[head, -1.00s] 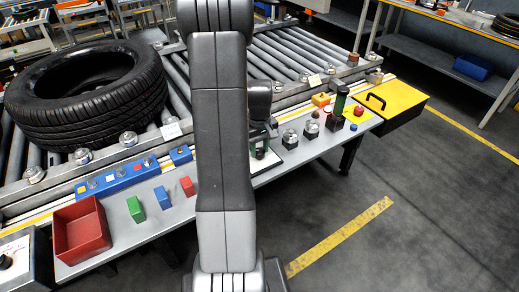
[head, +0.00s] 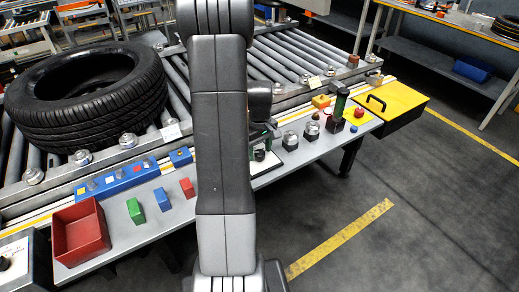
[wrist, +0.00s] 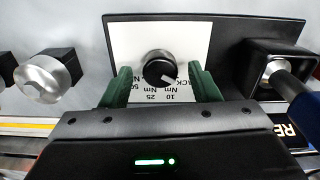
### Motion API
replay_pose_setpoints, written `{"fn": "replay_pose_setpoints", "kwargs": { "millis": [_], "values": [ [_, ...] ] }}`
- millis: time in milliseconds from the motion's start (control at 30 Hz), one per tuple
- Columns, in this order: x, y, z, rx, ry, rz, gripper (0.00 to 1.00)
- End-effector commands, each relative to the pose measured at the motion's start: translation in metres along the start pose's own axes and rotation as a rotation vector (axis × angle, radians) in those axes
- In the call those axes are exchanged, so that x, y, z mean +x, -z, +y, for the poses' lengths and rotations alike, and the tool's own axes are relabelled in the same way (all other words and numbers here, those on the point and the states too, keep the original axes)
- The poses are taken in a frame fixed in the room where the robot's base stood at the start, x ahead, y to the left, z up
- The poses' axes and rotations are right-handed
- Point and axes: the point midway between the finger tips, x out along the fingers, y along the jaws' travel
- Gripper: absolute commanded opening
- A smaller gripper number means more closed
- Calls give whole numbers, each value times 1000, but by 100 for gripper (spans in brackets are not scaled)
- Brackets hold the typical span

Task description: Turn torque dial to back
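The torque dial (wrist: 158,69) is a round black knob on a white label plate (wrist: 130,40). Its pale mark points down and to the right in the wrist view, close to the printed 10 Nm; the letters of BACK show farther right, partly covered by a finger. My gripper (wrist: 160,68) is open, with one green finger on each side of the dial and a visible gap to it on both sides. In the head view the dial (head: 260,155) sits on the bench behind my arm, which hides part of the plate.
A silver knob (wrist: 40,78) stands left of the plate and a black housing with a blue-handled part (wrist: 290,85) right of it. In the head view, a tyre (head: 85,95) lies on the rollers, a red bin (head: 80,232) stands front left, and a yellow case (head: 390,105) right.

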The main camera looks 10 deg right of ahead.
Motion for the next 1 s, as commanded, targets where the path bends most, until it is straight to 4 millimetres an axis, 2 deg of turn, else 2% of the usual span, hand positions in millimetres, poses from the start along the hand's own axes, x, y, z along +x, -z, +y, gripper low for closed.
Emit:
{"fn": "replay_pose_setpoints", "kwargs": {
  "millis": [233,367,467,800,1000],
  "values": [
    [-1,0,0,1,1,0,56],
    [-11,1,0,1,-1,3,56],
    [-28,0,0,1,-2,4,56],
    [-104,1,0,1,-2,3,56],
    [-131,0,0,1,-1,2,56]
  ]
}}
